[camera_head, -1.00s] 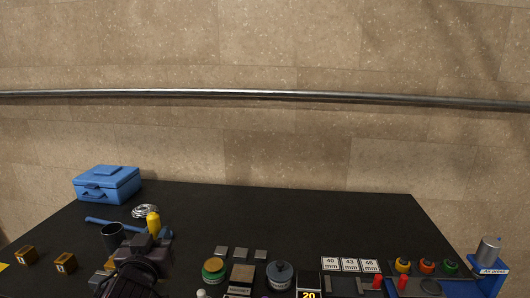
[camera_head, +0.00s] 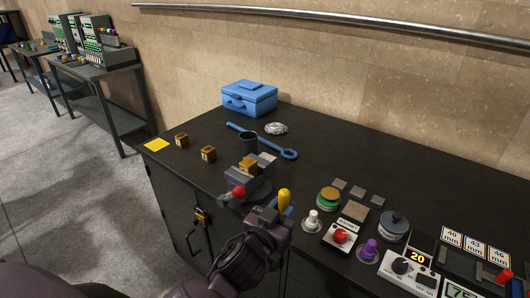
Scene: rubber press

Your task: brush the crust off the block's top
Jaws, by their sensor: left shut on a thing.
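My left gripper (camera_head: 268,220) is in front of the bench's near edge, shut on a brush with a yellow handle (camera_head: 284,198). Its bristles are hard to make out. A brown-yellow block (camera_head: 248,166) sits in a grey vise (camera_head: 257,184) with a red knob, behind and left of the gripper. The brush is apart from the block. Any crust on the block's top is too small to tell. Two similar blocks, one farther left (camera_head: 181,140) and one nearer the vise (camera_head: 208,154), stand on the bench. My right gripper is not in view.
A dark cup (camera_head: 248,143) stands just behind the vise, near a long blue tool (camera_head: 281,150). A blue toolbox (camera_head: 249,98) is at the back.

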